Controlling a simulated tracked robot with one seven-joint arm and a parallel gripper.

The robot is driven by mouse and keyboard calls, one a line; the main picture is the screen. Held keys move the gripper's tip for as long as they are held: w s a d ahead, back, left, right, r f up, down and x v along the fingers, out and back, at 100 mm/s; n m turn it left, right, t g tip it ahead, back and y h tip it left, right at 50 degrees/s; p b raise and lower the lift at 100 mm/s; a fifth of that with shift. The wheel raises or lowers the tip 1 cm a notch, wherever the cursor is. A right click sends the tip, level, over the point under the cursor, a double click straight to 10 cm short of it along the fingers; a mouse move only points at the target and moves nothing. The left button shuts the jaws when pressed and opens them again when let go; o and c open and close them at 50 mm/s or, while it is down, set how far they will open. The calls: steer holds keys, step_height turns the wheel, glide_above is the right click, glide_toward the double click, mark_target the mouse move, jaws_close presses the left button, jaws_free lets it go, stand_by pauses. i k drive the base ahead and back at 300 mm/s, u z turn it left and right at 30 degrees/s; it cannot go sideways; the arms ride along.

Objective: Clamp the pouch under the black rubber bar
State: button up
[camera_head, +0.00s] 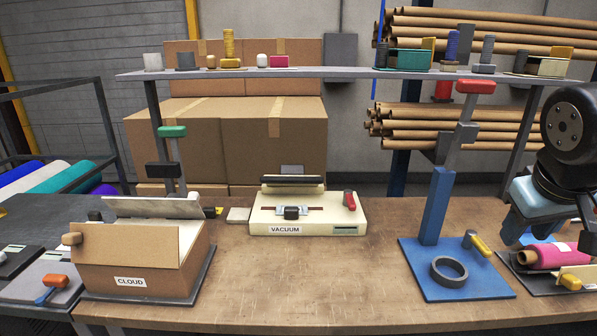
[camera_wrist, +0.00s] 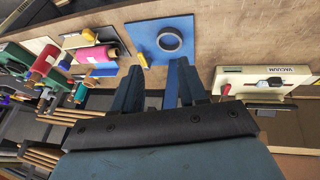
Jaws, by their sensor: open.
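A cream machine labelled VACUUM (camera_head: 262,221) stands mid-table. A black bar (camera_head: 292,180) runs along its back, raised above the base. A small black block on a metal slide (camera_head: 291,212) sits at its front, and a red-handled lever (camera_head: 349,201) at its right. The machine also shows at the right of the wrist view (camera_wrist: 230,79). I cannot clearly make out a pouch; a small pale flat piece (camera_head: 238,215) lies just left of the machine. My gripper (camera_wrist: 157,85) is open and empty, at the far right of the head view, well away from the machine.
A blue base with a post and black ring (camera_head: 450,270) stands between my gripper and the machine. A cardboard box labelled CLOUD (camera_head: 130,260) is at left. A pink roll (camera_head: 556,255) lies at right. A shelf (camera_head: 340,74) crosses above. The front middle of the table is clear.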

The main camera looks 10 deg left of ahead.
mark_target(290, 174)
steer(key=u, duration=0.2)
steer(key=k, duration=0.45)
steer(key=u, duration=1)
steer(key=i, duration=0.4)
steer(key=z, duration=0.4)
